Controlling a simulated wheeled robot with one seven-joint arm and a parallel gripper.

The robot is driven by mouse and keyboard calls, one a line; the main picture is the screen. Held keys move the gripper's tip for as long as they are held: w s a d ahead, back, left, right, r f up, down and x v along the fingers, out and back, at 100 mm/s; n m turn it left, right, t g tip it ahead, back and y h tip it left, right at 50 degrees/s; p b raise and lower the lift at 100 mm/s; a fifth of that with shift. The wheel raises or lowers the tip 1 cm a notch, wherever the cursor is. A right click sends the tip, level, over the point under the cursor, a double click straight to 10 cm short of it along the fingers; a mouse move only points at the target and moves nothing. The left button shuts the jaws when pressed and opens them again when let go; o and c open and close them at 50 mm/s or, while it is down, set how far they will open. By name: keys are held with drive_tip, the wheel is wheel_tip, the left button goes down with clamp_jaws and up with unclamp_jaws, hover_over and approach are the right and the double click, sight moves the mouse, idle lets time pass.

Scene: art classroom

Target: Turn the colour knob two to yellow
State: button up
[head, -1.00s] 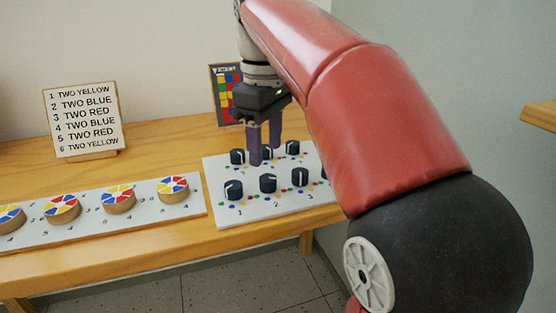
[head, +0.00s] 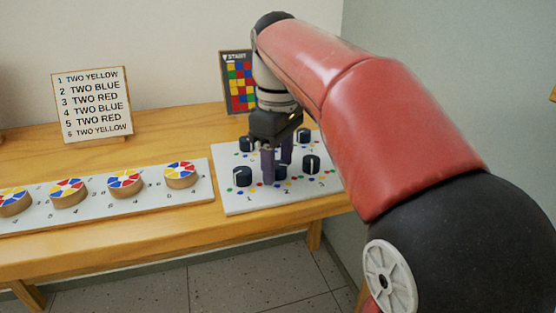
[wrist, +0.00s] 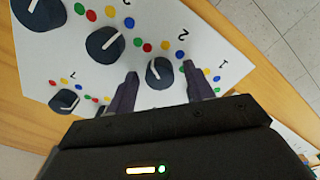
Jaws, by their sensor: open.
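Colour knob two (head: 280,173), a dark round knob with a white line, sits in the front row of the white knob panel (head: 235,207). In the wrist view the knob (wrist: 160,73) lies between the two fingers of my gripper (wrist: 160,72), with a gap on both sides. Its white line points up and slightly left there; I cannot tell which coloured dot it meets. In the head view my gripper (head: 277,173) is low over the panel, open, its fingers partly hiding the knob.
Knob one (head: 243,176) and knob three (head: 311,163) stand close on either side. Back-row knobs (head: 304,135) are behind. A board of coloured wheels (head: 125,183) lies left. A written sign (head: 92,103) and a colour-grid card (head: 238,82) stand behind.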

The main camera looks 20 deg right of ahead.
drive_tip(key=c, duration=1)
drive_tip(key=shift+o, duration=0.2)
drive_tip(key=shift+r+m, duration=0.1)
drive_tip(key=shift+m, duration=0.2)
drive_tip(key=shift+r+m+p, duration=0.1)
drive_tip(key=shift+m+p, duration=1)
drive_tip(key=shift+m, duration=0.1)
drive_tip(key=shift+m+p, duration=1.05)
drive_tip(key=shift+m, duration=1.25)
drive_tip(key=o, duration=1)
drive_tip(key=shift+c, duration=0.2)
